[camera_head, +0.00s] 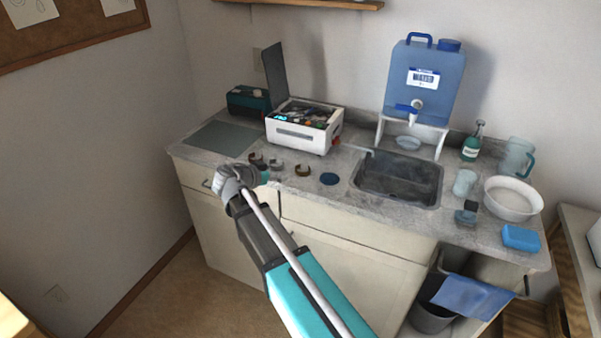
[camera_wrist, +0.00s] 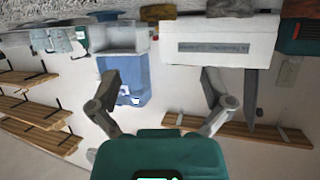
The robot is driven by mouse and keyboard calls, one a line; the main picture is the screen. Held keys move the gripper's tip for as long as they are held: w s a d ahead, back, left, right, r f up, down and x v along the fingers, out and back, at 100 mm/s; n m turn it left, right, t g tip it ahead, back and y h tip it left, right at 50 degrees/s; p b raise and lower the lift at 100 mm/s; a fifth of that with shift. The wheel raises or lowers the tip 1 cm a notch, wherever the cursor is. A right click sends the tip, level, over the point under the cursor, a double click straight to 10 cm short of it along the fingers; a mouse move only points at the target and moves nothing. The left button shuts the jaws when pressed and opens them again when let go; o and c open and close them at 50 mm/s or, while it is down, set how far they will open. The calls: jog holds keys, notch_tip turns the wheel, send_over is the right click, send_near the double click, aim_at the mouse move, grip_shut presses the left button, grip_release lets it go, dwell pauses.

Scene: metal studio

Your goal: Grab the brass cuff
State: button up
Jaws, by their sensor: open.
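Several small open cuffs lie in a row on the grey counter. The most golden-brown one, which looks like the brass cuff (camera_head: 303,170), is at the right end of that row in the head view. A darker brown cuff (camera_head: 256,158) and a silvery grey cuff (camera_head: 275,165) lie to its left. My gripper (camera_head: 237,174) is at the counter's front edge, left of the brass cuff and apart from it. The upside-down wrist view shows my gripper (camera_wrist: 160,74) with its fingers spread and nothing between them. Brownish shapes at that view's top edge are cut off.
A white box with a raised lid (camera_head: 303,128) stands behind the cuffs. A dark blue disc (camera_head: 329,179) lies right of them, before the sink (camera_head: 400,180). A blue water jug (camera_head: 425,80) is on a stand behind. A grey mat (camera_head: 218,138) lies at the left.

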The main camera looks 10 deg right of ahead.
jog(key=b, duration=0.3)
send_near(302, 167)
jog(key=shift+s+d+r, duration=0.1)
jog(key=shift+s+d, duration=0.05)
jog(key=shift+d, duration=1.35)
jog(key=shift+b+x, duration=0.9)
jog(key=shift+x, duration=1.75)
jog(key=shift+s, duration=0.1)
jog(key=c, duration=0.9)
jog(key=shift+o, duration=0.2)
jog(key=shift+r, duration=0.15)
